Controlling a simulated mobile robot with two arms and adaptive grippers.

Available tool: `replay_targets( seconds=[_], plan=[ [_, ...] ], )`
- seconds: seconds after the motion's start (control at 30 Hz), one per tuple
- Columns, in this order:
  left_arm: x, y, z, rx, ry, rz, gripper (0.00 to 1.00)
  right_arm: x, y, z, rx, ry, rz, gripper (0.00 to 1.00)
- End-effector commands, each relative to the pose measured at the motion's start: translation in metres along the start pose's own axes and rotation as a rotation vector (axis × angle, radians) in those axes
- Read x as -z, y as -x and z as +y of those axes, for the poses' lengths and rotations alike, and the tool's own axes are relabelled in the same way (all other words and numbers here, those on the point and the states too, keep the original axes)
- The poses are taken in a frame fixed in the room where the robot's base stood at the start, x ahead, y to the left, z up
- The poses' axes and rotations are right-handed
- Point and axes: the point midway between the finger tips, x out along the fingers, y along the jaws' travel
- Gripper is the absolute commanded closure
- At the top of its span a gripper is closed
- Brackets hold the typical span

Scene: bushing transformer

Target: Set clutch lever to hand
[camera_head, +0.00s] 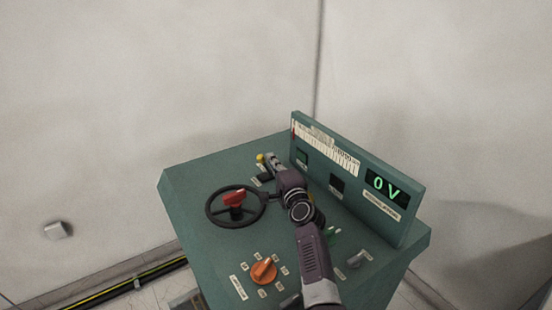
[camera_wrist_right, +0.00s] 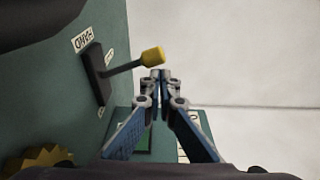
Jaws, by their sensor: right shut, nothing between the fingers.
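The clutch lever is a thin dark rod with a yellow knob (camera_wrist_right: 152,56), rising from a black slotted plate (camera_wrist_right: 97,73) on the green panel. The knob also shows in the head view (camera_head: 261,158) at the panel's far edge. A label that seems to read HAND (camera_wrist_right: 82,41) sits by one end of the plate; another label is partly hidden behind the rod. My right gripper (camera_wrist_right: 160,74) is shut and empty, its fingertips close to the knob; I cannot tell whether they touch it. In the head view the gripper (camera_head: 271,160) is beside the lever. My left gripper is not in view.
The green console (camera_head: 195,176) carries a black handwheel (camera_head: 213,215) with a red handle (camera_head: 235,197), an orange rotary knob (camera_head: 263,271) and a grey knob (camera_head: 357,259). An upright display panel (camera_head: 407,229) reading 0 V stands just right of my arm. Open space lies above the console.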

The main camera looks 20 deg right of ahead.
Motion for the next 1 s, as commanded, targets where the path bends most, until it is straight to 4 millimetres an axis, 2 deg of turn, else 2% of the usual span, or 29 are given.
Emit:
replay_targets(
  seconds=[1.0],
  plan=[
    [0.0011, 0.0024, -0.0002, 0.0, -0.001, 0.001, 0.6, -0.0114, 0.0021, 0.0049, -0.004, -0.002, -0.005, 1.0]
  ],
)
